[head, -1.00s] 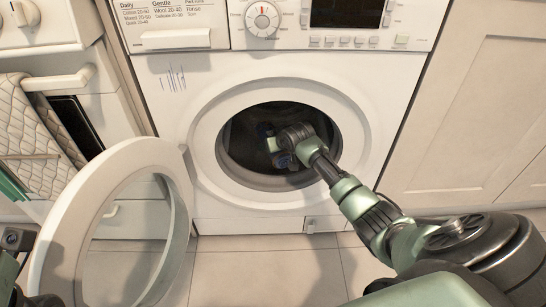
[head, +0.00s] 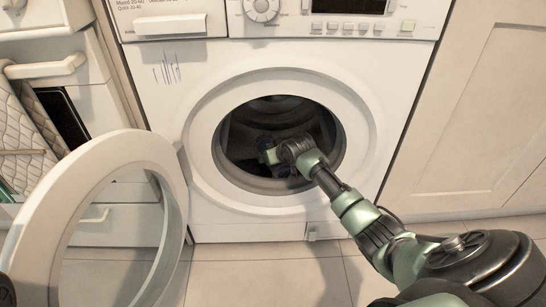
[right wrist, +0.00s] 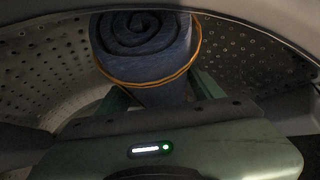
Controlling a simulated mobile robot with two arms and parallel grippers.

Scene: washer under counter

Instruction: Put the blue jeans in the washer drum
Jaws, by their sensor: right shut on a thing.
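The washer (head: 175,95) stands ahead with its round door (head: 40,200) swung open to the left. My right arm reaches into the dark drum (head: 290,110), and my right gripper (head: 268,152) is inside the opening. In the right wrist view, the blue jeans (right wrist: 150,60) are a rolled bundle with an orange band around it. The gripper (right wrist: 160,100) is shut on this bundle, with a green finger on each side. The perforated drum wall (right wrist: 245,60) surrounds it. In the head view the jeans are dark and hard to make out.
The open door's ring takes up the lower left. A cabinet (head: 480,120) stands right of the washer. An oven with a quilted cloth (head: 25,130) is at the left. Tiled floor (head: 265,270) shows below.

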